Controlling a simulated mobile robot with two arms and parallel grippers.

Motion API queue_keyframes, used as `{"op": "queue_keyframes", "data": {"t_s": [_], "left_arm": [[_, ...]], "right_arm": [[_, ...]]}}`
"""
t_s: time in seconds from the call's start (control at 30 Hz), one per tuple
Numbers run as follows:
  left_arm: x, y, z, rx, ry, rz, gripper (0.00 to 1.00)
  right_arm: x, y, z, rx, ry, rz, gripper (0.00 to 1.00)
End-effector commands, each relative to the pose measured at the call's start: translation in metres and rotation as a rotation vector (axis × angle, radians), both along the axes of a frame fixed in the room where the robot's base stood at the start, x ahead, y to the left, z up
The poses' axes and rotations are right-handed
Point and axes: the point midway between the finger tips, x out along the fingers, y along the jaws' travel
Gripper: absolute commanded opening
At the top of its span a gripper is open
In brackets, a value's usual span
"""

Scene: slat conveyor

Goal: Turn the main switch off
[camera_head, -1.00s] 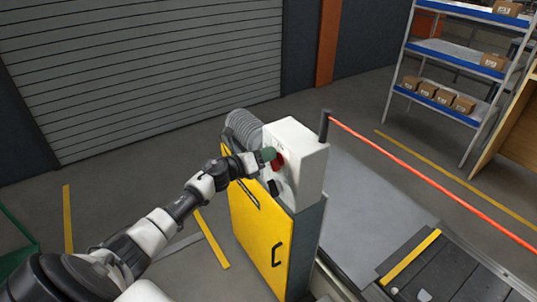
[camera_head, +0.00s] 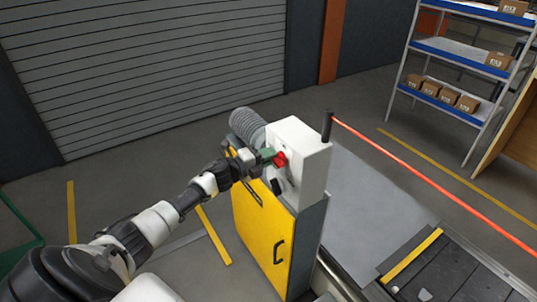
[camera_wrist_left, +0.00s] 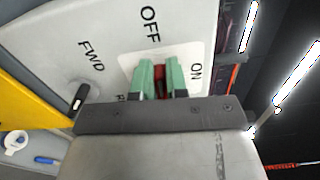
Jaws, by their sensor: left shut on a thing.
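The main switch's red handle (camera_head: 281,158) is on the face of the white control box (camera_head: 311,160), on top of a yellow and grey cabinet. My left gripper (camera_head: 269,157) reaches it from the left. In the left wrist view, the green fingers of my left gripper (camera_wrist_left: 161,78) are shut on the red handle (camera_wrist_left: 160,73), one on each side. My right gripper is not in view.
A black knob (camera_wrist_left: 80,98) near the label FWD sits beside the switch on the box. The yellow cabinet door (camera_head: 262,235) is below. A red bar (camera_head: 430,172) extends right from a black post (camera_head: 327,125). The conveyor (camera_head: 440,275) is at lower right.

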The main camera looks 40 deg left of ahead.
Motion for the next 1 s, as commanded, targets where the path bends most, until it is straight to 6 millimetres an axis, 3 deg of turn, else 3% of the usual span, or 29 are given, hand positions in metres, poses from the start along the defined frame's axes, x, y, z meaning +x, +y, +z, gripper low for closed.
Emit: {"op": "queue_keyframes", "data": {"t_s": [0.77, 0.8, 0.93, 1.0], "left_arm": [[-0.0001, 0.0002, -0.0035, -0.101, 0.043, 0.0, 0.0], [-0.0001, 0.0002, -0.0035, -0.101, 0.043, 0.0, 0.16], [0.0, 0.0002, -0.0035, -0.1, 0.043, 0.0, 0.35], [0.0, 0.0001, -0.0034, -0.1, 0.043, 0.0, 0.39]], "right_arm": [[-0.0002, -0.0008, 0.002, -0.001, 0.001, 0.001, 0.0], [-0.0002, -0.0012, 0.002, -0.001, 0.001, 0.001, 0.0], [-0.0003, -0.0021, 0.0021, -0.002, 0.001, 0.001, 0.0], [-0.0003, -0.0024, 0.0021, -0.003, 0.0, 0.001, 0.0]]}}
